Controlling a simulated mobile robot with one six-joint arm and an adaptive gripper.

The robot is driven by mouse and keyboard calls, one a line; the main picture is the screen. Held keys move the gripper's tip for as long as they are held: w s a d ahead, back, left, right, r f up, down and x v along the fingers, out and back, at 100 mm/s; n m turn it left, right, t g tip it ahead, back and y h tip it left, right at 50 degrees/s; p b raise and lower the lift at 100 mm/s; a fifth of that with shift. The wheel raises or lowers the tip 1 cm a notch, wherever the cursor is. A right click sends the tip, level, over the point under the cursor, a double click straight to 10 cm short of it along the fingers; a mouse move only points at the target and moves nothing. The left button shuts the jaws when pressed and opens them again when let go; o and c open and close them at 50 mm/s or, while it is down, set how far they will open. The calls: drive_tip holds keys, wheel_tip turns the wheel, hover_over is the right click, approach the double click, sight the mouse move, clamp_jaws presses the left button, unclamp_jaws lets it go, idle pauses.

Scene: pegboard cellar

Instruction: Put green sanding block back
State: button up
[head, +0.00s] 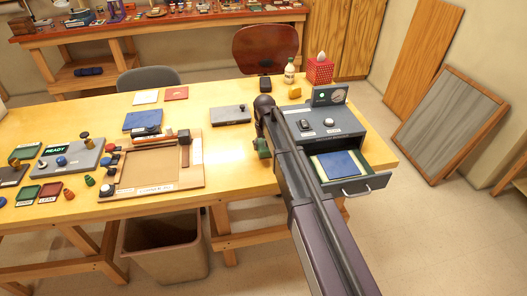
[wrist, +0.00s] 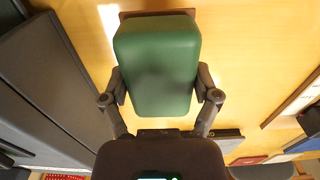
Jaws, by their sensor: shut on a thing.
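The green sanding block (wrist: 157,65) is between the two fingers of my gripper (wrist: 160,85) in the wrist view, with a reddish-brown edge showing at its far end. My gripper is shut on it. In the head view, part of the green block (head: 263,148) shows beside my arm, over the yellow table (head: 232,170) and just left of the grey drawer cabinet (head: 335,138). My arm hides most of the gripper there. I cannot tell how high the block is above the table.
The cabinet's drawer (head: 366,184) is open, with a blue item (head: 338,163) inside. A wooden tray (head: 150,170) stands left of my gripper, and a grey box (head: 230,114) lies behind it. A bottle (head: 289,74) and red dotted box (head: 320,70) stand at the back right. The table's front middle is clear.

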sight(263, 142)
drive_tip(key=shift+w+a+f, duration=0.1)
drive_tip(key=shift+w+a, duration=0.05)
drive_tip(key=shift+w, duration=0.35)
drive_tip(key=shift+w+f+b, duration=0.1)
drive_tip(key=shift+f+b, duration=0.2)
drive_tip(key=shift+b, duration=0.05)
wheel_tip(263, 142, down, 3)
drive_tip(key=b, duration=0.3)
drive_tip(key=shift+f, duration=0.1)
drive_tip(key=o, duration=0.8)
drive_tip(key=shift+r, duration=0.2)
wheel_tip(263, 142, up, 12)
drive_tip(key=p, duration=1.2)
